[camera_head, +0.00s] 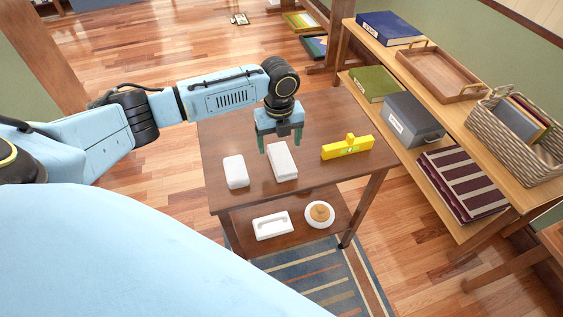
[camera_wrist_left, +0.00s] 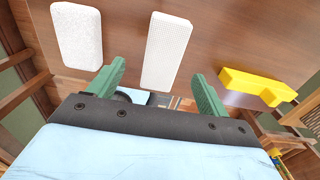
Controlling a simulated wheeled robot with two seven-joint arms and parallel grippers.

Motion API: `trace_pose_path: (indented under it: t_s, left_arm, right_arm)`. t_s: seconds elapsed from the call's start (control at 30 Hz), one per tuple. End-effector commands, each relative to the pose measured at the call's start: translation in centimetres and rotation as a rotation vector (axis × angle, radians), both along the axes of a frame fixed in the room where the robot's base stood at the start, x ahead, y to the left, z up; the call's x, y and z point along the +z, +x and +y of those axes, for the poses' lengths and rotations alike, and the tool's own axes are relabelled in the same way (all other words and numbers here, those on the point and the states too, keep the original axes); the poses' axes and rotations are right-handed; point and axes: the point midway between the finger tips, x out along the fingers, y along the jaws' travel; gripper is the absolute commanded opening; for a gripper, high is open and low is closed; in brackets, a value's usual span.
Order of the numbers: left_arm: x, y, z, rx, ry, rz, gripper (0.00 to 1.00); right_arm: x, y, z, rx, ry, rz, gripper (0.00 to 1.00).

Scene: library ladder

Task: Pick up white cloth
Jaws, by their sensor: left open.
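A white folded cloth (camera_head: 282,164) with a fine waffle texture lies as a long flat block on the small wooden table (camera_head: 222,199). It also shows in the left wrist view (camera_wrist_left: 167,50), ahead of the fingers and between their lines. My left gripper (camera_head: 280,140) points down over the table at the cloth's far end. Its green fingers (camera_wrist_left: 158,70) are open and empty, apart on either side. I cannot tell the exact height above the cloth. My right gripper is not in view.
A wooden shelf unit (camera_head: 456,100) stands close on the right.

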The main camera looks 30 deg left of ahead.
Motion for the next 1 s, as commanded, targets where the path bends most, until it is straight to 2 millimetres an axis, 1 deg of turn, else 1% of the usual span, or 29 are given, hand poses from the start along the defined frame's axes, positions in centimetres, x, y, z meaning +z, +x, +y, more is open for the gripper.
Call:
trace_pose_path:
  t_s: [0.03, 0.17, 0.27, 0.4, 0.5, 0.6, 0.83, 0.87, 1.0]
  left_arm:
    - [-0.7, 0.0, 0.0, 0.001, 0.001, 0.001, 0.78]
    - [-1.5, 0.0, 0.0, 0.001, 0.0, -0.001, 0.78]
    - [-2.4, 0.0, -0.2, 0.0, 0.0, 0.001, 0.78]
    - [-4.7, 0.1, -0.5, 0.0, 0.0, 0.001, 0.78]
    - [-5.9, 0.1, -0.5, 0.0, 0.001, 0.001, 0.78]
    - [-6.6, 0.2, -0.5, 0.001, 0.001, -0.001, 0.78]
    - [-6.6, 0.2, -0.5, 0.0, 0.001, -0.002, 0.78]
    - [-6.6, 0.2, -0.5, 0.0, 0.001, -0.002, 0.76]
    - [-6.6, 0.2, -0.5, 0.0, 0.001, -0.002, 0.57]
  right_arm:
    - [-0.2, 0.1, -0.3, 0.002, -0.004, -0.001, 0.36]
    - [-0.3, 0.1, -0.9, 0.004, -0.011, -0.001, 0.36]
    - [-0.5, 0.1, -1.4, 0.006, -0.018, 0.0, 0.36]
    - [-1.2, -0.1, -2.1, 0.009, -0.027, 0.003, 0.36]
    - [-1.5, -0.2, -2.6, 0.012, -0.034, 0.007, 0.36]
    - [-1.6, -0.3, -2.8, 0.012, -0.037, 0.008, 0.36]
    - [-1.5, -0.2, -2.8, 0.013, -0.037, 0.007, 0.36]
    - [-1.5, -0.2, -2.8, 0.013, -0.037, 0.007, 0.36]
    - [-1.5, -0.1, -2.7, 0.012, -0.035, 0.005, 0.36]
